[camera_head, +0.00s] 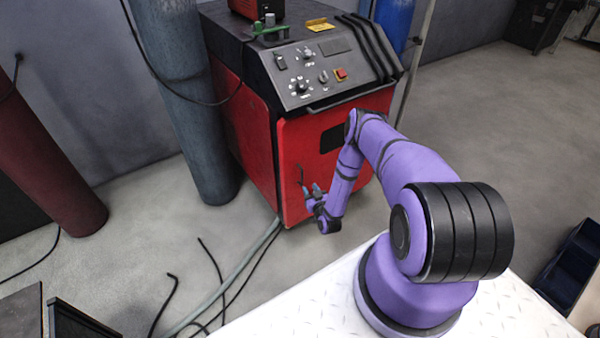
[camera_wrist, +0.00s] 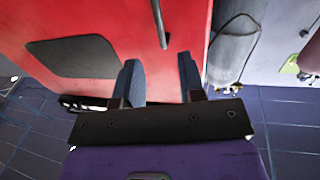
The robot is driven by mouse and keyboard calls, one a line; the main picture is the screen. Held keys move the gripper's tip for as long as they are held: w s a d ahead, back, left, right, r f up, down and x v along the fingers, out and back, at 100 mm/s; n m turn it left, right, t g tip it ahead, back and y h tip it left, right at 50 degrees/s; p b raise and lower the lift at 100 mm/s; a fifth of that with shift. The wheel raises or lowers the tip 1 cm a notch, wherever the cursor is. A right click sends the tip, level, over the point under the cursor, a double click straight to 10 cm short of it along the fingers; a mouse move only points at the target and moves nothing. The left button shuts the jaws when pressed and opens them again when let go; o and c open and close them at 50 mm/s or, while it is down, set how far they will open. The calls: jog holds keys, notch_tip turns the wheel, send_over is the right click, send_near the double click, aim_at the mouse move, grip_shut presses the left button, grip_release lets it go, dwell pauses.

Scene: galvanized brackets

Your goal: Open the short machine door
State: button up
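The short machine is a red cabinet with a sloped black control panel (camera_head: 320,70). Its red front door (camera_head: 300,140) looks shut, with a dark rectangular patch that also shows in the wrist view (camera_wrist: 75,56). A thin dark handle (camera_wrist: 159,22) stands on the door near its edge in the wrist view; it also shows in the head view (camera_head: 301,178). My gripper (camera_head: 309,192) is low in front of the door. In the wrist view my gripper (camera_wrist: 160,72) has its two fingers apart with nothing between them, and the handle's end is just beyond the tips.
A grey-blue gas cylinder (camera_head: 185,100) stands left of the machine, and a dark red one (camera_head: 45,150) farther left. Cables and a hose (camera_head: 235,278) lie on the floor before the machine. A blue cylinder (camera_head: 393,20) stands behind it.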

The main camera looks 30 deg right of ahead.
aim_at(302, 175)
jog(key=w, duration=0.3)
jog(key=w+d, duration=0.1)
jog(key=w, duration=0.5)
jog(key=shift+w+d, duration=0.3)
jog(key=shift+w, duration=0.05)
grip_shut()
